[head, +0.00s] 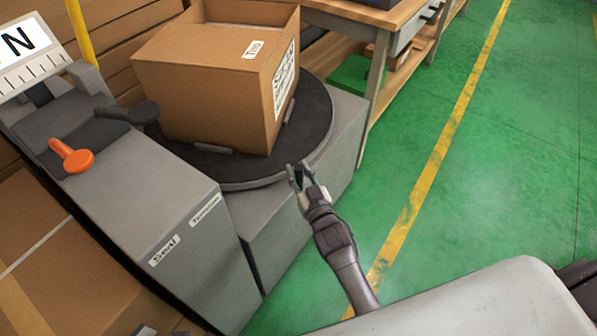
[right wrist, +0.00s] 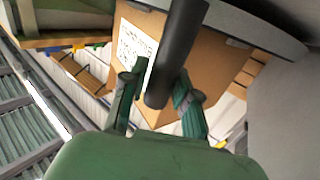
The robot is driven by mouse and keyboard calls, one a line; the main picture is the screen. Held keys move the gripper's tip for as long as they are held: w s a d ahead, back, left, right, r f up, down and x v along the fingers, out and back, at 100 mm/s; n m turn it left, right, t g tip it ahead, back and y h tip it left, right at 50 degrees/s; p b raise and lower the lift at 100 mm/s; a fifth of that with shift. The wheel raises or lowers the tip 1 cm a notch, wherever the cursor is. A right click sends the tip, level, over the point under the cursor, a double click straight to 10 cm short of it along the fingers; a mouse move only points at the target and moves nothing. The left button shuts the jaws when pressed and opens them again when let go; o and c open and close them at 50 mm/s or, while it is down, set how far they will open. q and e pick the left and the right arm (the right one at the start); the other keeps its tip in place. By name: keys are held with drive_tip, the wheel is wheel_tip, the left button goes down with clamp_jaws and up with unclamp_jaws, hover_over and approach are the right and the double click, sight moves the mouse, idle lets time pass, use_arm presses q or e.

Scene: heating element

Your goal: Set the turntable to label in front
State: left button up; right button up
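The turntable (head: 318,118) is a dark round disc on a grey base. An open-topped cardboard box (head: 205,100) stands on it. A large white label (head: 284,80) is on the box's right-hand face in the head view; it also shows in the right wrist view (right wrist: 133,52). My right gripper (head: 298,176) is at the turntable's near rim, below the box. In the right wrist view its fingers (right wrist: 160,96) are apart, with a dark round bar (right wrist: 180,45) reaching between them. Whether they touch the bar is unclear. My left gripper is out of view.
A grey machine with an orange lever (head: 76,158) and a "Seal" marking stands left of the turntable. A wooden workbench (head: 365,18) is behind, with a green bin (head: 350,74) below. Green floor (head: 500,170) with a yellow line is free to the right.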

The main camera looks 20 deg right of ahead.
drive_tip(key=shift+o, duration=1.3)
drive_tip(key=shift+s, duration=0.1)
drive_tip(key=s+d, duration=0.1)
drive_tip(key=s, duration=1)
drive_tip(key=shift+s, duration=0.4)
